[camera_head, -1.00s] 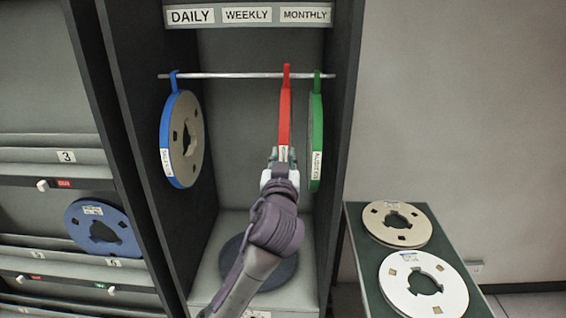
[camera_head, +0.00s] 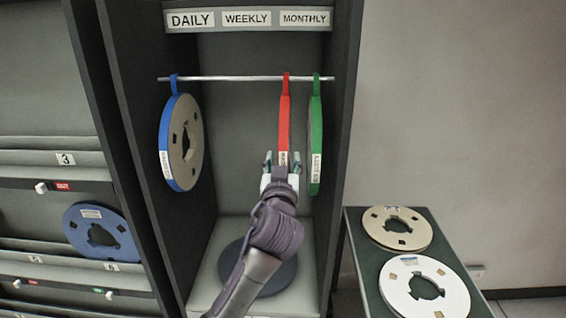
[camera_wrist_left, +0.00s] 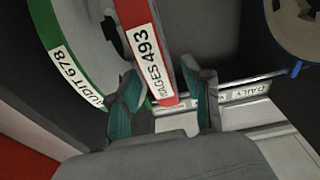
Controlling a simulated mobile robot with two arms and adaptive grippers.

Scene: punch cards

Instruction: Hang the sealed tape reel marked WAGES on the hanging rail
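The red tape reel (camera_head: 284,118) hangs edge-on by its red hook from the hanging rail (camera_head: 232,78), right of the middle. In the left wrist view its red edge (camera_wrist_left: 146,22) carries a label (camera_wrist_left: 151,62) reading WAGES 493. My left gripper (camera_head: 282,160) is at the reel's lower edge. Its fingers are spread on either side of the label, and the left wrist view (camera_wrist_left: 166,104) shows a gap beside the red edge. My right gripper is not in view.
A blue-rimmed reel (camera_head: 182,142) hangs at the rail's left and a green AUDIT reel (camera_head: 315,145) close right of the red one. A dark disc (camera_head: 285,272) lies on the cabinet floor. A side table (camera_head: 358,262) holds a tan reel (camera_head: 397,228) and a white reel (camera_head: 400,300).

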